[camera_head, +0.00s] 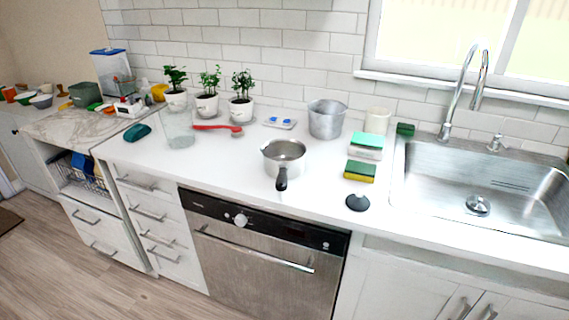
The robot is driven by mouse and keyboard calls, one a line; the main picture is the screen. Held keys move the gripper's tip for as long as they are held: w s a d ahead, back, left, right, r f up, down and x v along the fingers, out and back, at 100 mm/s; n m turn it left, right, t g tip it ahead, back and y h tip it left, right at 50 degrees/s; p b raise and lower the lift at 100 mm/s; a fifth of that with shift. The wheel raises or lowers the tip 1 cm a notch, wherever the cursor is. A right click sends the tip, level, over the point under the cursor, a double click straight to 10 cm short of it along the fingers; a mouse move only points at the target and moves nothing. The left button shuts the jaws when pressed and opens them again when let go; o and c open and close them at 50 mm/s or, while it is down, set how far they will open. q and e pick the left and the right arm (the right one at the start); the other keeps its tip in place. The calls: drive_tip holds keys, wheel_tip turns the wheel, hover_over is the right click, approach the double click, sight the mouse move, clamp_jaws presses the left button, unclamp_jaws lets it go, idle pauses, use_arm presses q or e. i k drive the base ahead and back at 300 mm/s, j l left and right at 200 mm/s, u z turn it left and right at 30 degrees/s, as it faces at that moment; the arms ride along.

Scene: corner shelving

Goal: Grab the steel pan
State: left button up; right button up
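A small steel pan (285,157) with a dark handle stands upright on the white counter, above the dishwasher. Its handle (281,179) points toward the counter's front edge. The pan looks empty, though its bottom is only partly visible. A larger grey metal pot (326,120) stands behind it to the right, apart from it. Neither of my grippers shows in the head view.
A yellow-green sponge (360,171), a boxed green sponge (366,146) and a black round stopper (357,202) lie right of the pan. A glass container (179,130) and red brush (218,127) are left. The sink (480,190) is far right.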

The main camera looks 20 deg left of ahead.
sight(283, 158)
drive_tip(key=i+j+z, duration=0.2)
drive_tip(key=j, duration=0.25)
drive_tip(key=j+z, duration=0.15)
drive_tip(key=j, duration=0.35)
drive_tip(key=j+z, duration=0.2)
drive_tip(key=j, duration=0.3)
drive_tip(key=i, duration=0.05)
